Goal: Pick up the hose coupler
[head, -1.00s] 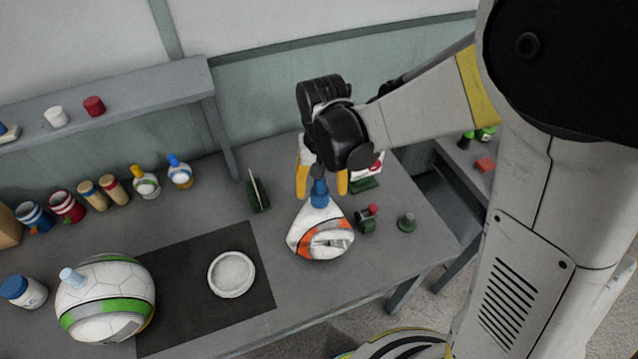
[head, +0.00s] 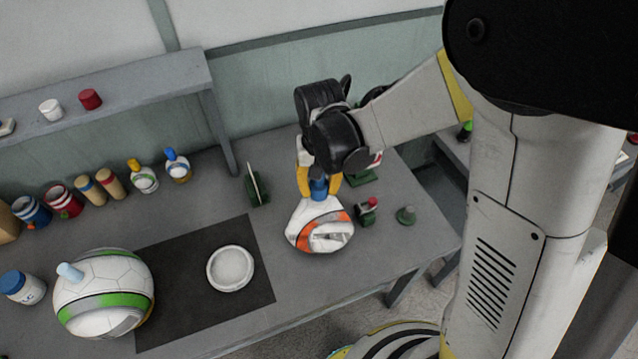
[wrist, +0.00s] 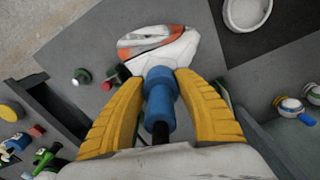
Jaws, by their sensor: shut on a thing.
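The hose coupler (head: 319,187), a blue stepped cylinder, stands at the top of a slack white and orange ball (head: 320,228). It also shows in the wrist view (wrist: 160,100), with a black piece at its near end. My gripper (head: 319,192) reaches down over it, and its yellow fingers are shut on its two sides. In the wrist view, my gripper (wrist: 162,80) has a finger along each side of the coupler. The coupler meets or nearly meets the ball; I cannot tell whether they are joined.
A round white and green ball (head: 103,293) with a pale blue plug sits at the left. A white ring dish (head: 231,268) lies on the dark mat (head: 180,310). Small green fittings (head: 405,215) stand right of the slack ball. Bottles and cans line the back left.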

